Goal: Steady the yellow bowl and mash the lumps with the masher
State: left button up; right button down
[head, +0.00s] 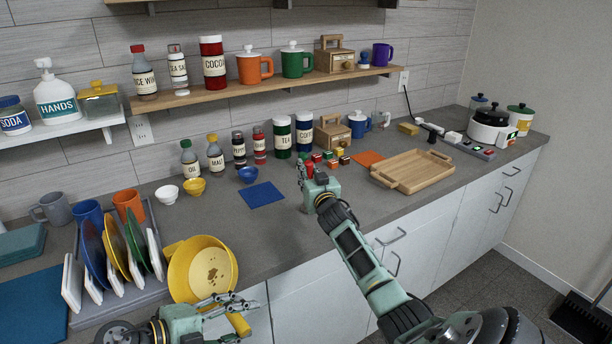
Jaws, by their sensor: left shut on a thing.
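The yellow bowl (186,272) is at the front left of the counter, tilted, with its inside turned towards the camera. Brown lumps or patches (212,278) show inside it. A yellow handle (239,325) sticks out at its lower right, and a small yellow lug shows at its upper left. My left gripper (222,304) is at the bowl's near side, shut on the bowl; the exact contact is partly hidden by its fingers. My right gripper (304,172) is over the middle of the counter, beside small coloured blocks; its fingers are too small to read. I cannot make out a masher.
A dish rack (165,292) with plates stands left of the bowl. A blue mat (262,195), small bowls and bottles lie behind. Small coloured blocks (331,162) and a wooden tray (415,168) are near my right gripper. A loaded shelf (220,94) hangs above.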

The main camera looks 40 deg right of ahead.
jog(key=shift+w+d+f, duration=0.45)
jog(key=shift+f, duration=0.1)
jog(key=shift+s+a+f, duration=0.15)
jog(key=shift+a, duration=0.25)
jog(key=shift+s+a+f, duration=0.1)
jog(key=shift+a, duration=0.25)
jog(key=shift+s+a+r, duration=0.1)
jog(key=shift+s+a, duration=0.05)
jog(key=shift+a, duration=0.4)
jog(key=shift+s+a, duration=0.15)
jog(key=shift+a, duration=0.4)
dwell(2.5)
jog(key=shift+r, duration=0.1)
